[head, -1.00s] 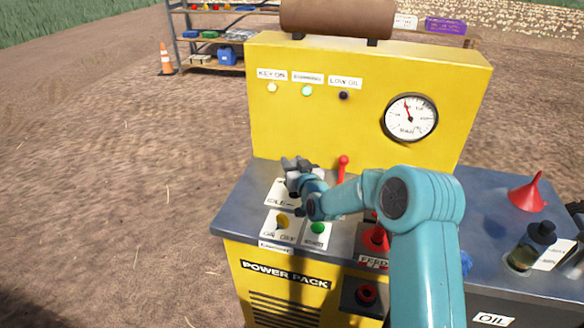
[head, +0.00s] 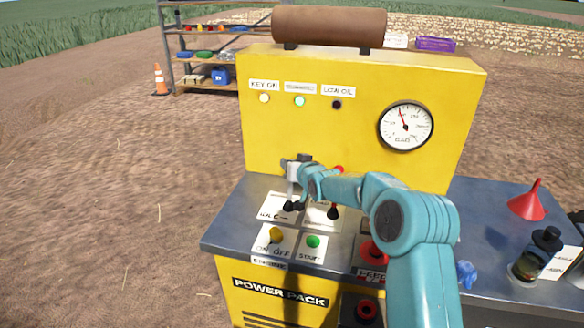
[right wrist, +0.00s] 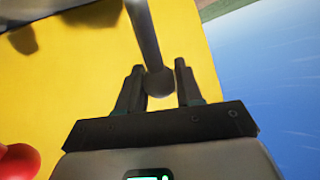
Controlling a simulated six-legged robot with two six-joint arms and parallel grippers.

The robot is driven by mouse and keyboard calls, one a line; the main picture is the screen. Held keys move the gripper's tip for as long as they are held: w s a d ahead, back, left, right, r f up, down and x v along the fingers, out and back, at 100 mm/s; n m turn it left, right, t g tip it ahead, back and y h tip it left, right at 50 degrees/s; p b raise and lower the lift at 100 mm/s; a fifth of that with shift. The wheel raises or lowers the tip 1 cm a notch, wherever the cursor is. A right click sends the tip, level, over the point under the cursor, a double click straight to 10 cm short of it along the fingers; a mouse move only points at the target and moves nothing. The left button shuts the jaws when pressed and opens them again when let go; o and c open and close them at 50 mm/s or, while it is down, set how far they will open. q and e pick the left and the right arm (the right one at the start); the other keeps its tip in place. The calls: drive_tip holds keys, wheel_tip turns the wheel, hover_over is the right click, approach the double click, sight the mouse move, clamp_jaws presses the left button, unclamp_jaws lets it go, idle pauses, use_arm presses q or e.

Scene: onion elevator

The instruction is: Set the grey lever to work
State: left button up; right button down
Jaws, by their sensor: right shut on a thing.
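The grey lever (right wrist: 148,38) shows in the right wrist view as a grey rod ending in a round grey knob. My right gripper (right wrist: 158,80) is shut on that knob, with one finger on each side. In the head view my right gripper (head: 298,165) is above the back of the control deck, in front of the yellow panel. The lever's lower part is near the white idle plate (head: 268,207), and the hand hides much of its top. My left gripper is in neither view.
A red-knobbed lever (head: 338,170) stands just right of the hand, partly covered by my arm. The yellow panel (head: 330,135) rises behind, with lit lamps and a gauge (head: 405,127).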

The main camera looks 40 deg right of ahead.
drive_tip(key=shift+d+r, duration=0.2)
drive_tip(key=shift+r, duration=0.25)
drive_tip(key=c, duration=1.1)
unclamp_jaws()
drive_tip(key=o, duration=0.3)
drive_tip(key=shift+w+f, duration=0.25)
drive_tip(key=shift+f, duration=0.1)
drive_tip(key=shift+s+a+r, duration=0.1)
drive_tip(key=shift+s, duration=0.6)
drive_tip(key=b+v, duration=0.3)
drive_tip(key=v, duration=1.2)
drive_tip(key=shift+s+a, duration=0.1)
drive_tip(key=shift+s, duration=0.1)
